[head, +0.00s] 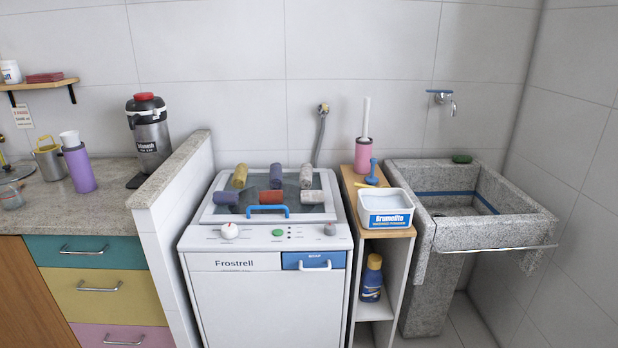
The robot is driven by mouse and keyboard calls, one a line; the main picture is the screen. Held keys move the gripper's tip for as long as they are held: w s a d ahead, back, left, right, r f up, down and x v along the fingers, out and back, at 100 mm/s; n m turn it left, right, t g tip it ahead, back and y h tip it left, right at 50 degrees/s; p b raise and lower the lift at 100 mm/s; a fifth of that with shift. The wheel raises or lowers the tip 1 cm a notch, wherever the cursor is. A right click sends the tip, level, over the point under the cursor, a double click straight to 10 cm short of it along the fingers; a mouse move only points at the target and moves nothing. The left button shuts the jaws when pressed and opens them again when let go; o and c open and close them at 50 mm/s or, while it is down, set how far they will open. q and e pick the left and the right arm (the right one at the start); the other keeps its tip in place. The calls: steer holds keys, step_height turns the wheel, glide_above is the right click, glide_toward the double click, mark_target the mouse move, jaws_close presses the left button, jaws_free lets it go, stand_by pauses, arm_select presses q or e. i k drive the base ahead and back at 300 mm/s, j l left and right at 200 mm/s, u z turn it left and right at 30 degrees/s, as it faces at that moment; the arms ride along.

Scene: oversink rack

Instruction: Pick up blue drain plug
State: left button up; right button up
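A small blue object (372,173) with a narrow upright stem and wider base stands on the wooden top of the narrow shelf unit; it looks like the blue drain plug. It is behind the white tub (385,205) and in front of the pink holder (363,155). A small yellow item lies by its base. Neither of my grippers shows in the head view.
A grey stone sink (470,235) stands right of the shelf unit, with a dark green object (462,158) on its back rim. A white washing machine (265,290) with several rolls on its lid stands left. A low wall (175,185) borders the counter.

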mark_target(371, 180)
steer(key=l+u, duration=0.1)
steer(key=u, duration=0.3)
steer(key=i+l+u, duration=0.1)
steer(key=u, duration=0.25)
steer(key=l+u, duration=0.1)
steer(key=u, duration=0.3)
steer(key=l+u, duration=0.55)
steer(key=l, duration=0.15)
steer(key=l+u, duration=0.2)
steer(key=l, duration=0.55)
steer(key=k+l+u, duration=0.2)
steer(key=l, duration=0.6)
steer(key=l+u, duration=0.1)
steer(key=u, duration=0.15)
steer(key=l, duration=0.1)
steer(key=z, duration=0.05)
